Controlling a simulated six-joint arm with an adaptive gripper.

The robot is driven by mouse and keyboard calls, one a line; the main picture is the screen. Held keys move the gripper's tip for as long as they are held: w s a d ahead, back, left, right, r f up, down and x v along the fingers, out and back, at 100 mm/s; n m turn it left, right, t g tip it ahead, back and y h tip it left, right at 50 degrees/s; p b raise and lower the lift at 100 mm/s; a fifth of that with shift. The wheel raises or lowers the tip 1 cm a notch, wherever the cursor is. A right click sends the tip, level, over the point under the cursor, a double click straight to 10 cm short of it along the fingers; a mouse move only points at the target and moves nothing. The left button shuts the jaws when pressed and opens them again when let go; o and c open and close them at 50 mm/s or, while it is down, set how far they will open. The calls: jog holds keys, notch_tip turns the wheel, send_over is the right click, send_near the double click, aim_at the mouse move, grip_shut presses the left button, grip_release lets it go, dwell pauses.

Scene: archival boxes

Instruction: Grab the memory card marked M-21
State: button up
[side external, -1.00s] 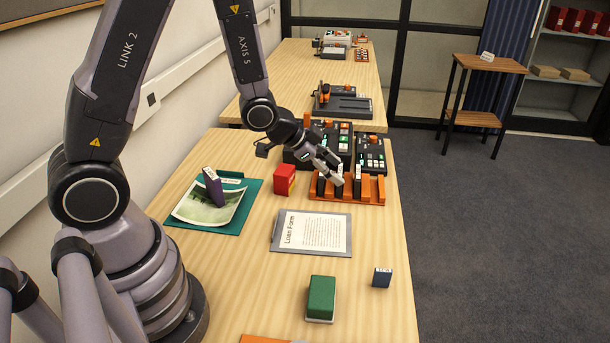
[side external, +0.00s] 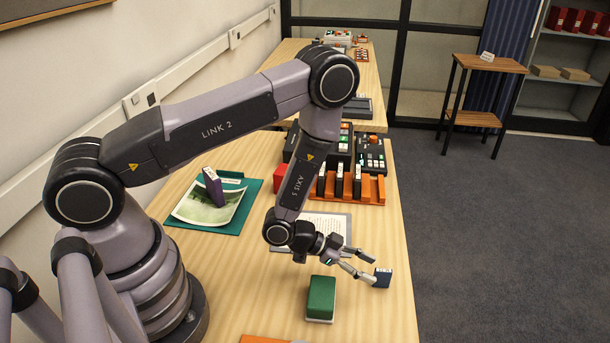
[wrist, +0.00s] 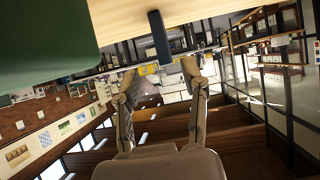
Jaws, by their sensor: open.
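Several memory cards are in view, and their labels are too small to read, so I cannot tell which is M-21. A small blue card (side external: 383,277) stands upright by the table's right edge. My gripper (side external: 371,269) is open beside it, fingers level and pointing at it. In the wrist view the blue card (wrist: 160,37) lies ahead, lined up between the fingertips of my gripper (wrist: 160,72); I cannot tell whether it is inside them. A purple card (side external: 213,187) leans on a photo at left. Several dark cards (side external: 339,181) stand in an orange rack (side external: 374,191).
A green block (side external: 321,296) stands close to my gripper; it fills the upper left of the wrist view (wrist: 45,35). A loan form (side external: 330,221) lies partly behind my arm. A red box (side external: 283,177) and dark keypad devices (side external: 371,153) stand farther back. The front right tabletop is clear.

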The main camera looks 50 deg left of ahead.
aim_at(391, 276)
jog(key=x, duration=0.6)
jog(key=shift+w, duration=0.45)
jog(key=shift+c, duration=0.2)
grip_shut()
